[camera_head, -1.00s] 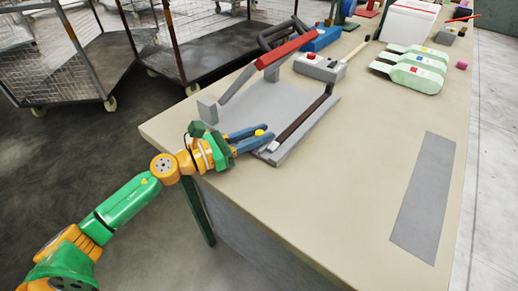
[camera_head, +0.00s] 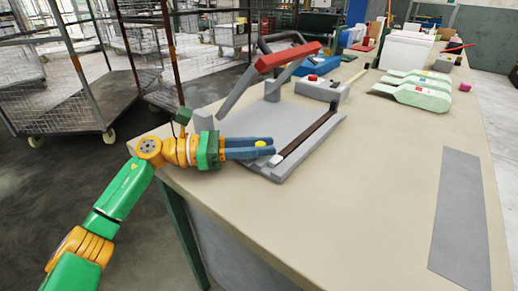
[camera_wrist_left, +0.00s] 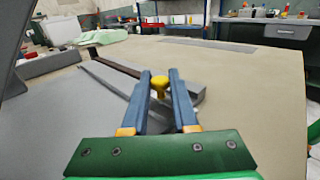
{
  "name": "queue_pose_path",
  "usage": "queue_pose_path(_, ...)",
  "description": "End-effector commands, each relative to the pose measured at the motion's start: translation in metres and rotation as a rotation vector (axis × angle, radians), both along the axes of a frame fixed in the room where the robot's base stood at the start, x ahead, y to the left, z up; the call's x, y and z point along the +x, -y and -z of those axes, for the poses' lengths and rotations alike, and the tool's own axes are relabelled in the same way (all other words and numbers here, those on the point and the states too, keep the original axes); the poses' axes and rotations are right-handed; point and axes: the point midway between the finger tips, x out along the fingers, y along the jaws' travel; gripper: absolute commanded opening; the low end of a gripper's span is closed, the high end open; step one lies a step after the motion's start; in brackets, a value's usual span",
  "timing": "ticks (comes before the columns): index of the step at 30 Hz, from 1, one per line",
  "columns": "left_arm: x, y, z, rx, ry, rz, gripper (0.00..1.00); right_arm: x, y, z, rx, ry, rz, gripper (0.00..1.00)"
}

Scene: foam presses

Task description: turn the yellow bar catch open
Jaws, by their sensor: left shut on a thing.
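The yellow bar catch (camera_head: 261,143) is a small yellow piece at the near edge of the grey press (camera_head: 240,118), whose raised arm carries a red bar (camera_head: 287,57). My left gripper (camera_head: 272,147) reaches in from the left over that edge, its blue fingers shut on the catch. In the left wrist view the yellow catch (camera_wrist_left: 159,82) shows as a rounded knob between the fingertips of the left gripper (camera_wrist_left: 160,80). The fingers partly hide the catch in the head view, and its exact turn cannot be told. My right gripper is not in view.
A brown strip (camera_head: 305,136) runs along the press's right side. A grey box with a red button (camera_head: 318,88) stands behind it. Pale green paddles (camera_head: 412,92) lie farther back. A flat grey mat (camera_head: 459,215) lies at right. The table's middle is clear.

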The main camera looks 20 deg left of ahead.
Motion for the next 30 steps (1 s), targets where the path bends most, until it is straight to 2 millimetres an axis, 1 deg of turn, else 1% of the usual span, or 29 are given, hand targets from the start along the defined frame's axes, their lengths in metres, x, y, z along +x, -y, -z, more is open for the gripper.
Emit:
queue_pose_path(7,0.0,0.0,0.001,0.001,0.0,0.001,0.0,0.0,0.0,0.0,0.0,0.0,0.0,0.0)
queue_pose_path(8,0.0,0.0,0.001,0.001,0.0,0.001,0.32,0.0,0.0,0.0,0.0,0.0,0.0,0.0)
queue_pose_path(9,0.0,0.0,0.001,0.001,0.0,0.001,0.43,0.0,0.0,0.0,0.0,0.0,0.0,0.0)
queue_pose_path(10,0.0,0.0,0.001,0.001,0.0,0.001,0.51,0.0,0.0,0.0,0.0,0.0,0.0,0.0)
queue_pose_path(11,0.0,0.0,0.001,0.001,0.0,0.001,0.57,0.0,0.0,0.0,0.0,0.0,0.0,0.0)
queue_pose_path(20,-0.001,-0.001,0.001,0.001,0.0,-0.001,0.57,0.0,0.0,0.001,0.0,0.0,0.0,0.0)
queue_pose_path(23,-0.006,-0.016,0.005,0.003,-0.001,-0.005,0.57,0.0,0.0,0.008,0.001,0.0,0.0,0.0)
queue_pose_path(27,-0.019,-0.044,0.005,0.003,0.0,-0.004,0.57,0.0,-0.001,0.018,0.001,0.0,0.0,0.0)
queue_pose_path(30,-0.025,-0.058,0.004,0.003,-0.001,-0.002,0.57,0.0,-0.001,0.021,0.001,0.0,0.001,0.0)
